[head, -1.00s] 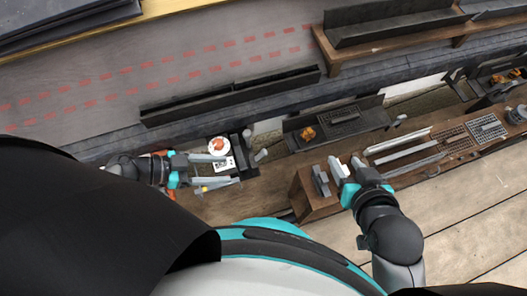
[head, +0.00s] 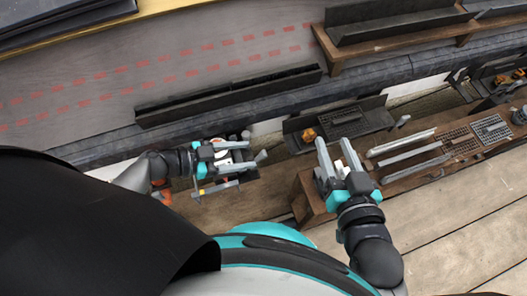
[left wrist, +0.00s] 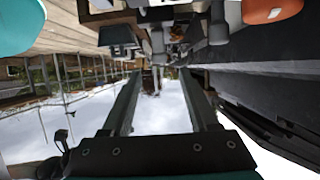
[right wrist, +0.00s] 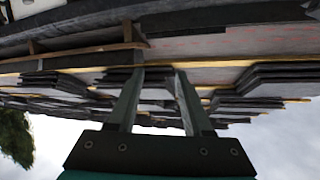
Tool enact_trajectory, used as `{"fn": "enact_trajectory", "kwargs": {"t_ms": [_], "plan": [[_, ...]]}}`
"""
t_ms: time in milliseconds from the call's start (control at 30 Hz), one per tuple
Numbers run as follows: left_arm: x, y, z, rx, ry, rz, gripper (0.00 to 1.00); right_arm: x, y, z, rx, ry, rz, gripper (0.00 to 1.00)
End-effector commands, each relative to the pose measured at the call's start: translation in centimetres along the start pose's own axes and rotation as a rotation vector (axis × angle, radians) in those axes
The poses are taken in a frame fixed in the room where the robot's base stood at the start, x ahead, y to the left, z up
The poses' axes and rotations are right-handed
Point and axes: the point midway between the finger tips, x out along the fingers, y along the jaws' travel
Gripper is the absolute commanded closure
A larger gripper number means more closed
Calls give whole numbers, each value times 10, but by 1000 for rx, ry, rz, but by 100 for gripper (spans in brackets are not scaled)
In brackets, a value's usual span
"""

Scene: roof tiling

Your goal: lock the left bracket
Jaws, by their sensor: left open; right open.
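A dark bracket-like tray (head: 240,178) is at the left of the work ledge in the head view, partly hidden by my left gripper. A small grey lever-like part (head: 262,156) stands at its right end; I cannot tell whether it is locked. My left gripper (head: 250,154) is open over this tray, its fingers pointing right toward the grey part; contact cannot be told. The left wrist view shows its spread fingers (left wrist: 160,78) with grey parts beyond. My right gripper (head: 336,145) is open, fingers pointing up the picture, over the left end of the wooden bench; nothing is seen held.
A second dark tray (head: 345,122) with an orange item and a grey lever (head: 402,120) lies to the right. The wooden bench (head: 312,200) holds strips and grids.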

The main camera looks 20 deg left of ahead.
Motion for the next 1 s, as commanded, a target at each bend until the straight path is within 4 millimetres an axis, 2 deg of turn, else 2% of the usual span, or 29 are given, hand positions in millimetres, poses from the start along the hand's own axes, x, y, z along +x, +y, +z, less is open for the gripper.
{"fn": "enact_trajectory", "kwargs": {"t_ms": [200,433,600,900,1000], "plan": [[32,-1,0,2,2,0,40,-2,-10,-4,26,115,-25,50],[56,0,0,0,1,-1,40,-8,-16,-9,46,209,-41,50],[63,0,0,1,0,0,40,-10,-18,-11,53,238,-45,50],[64,0,0,0,0,0,40,-10,-19,-12,54,244,-45,50],[64,0,0,0,0,0,51,-10,-19,-12,54,244,-45,50]]}}
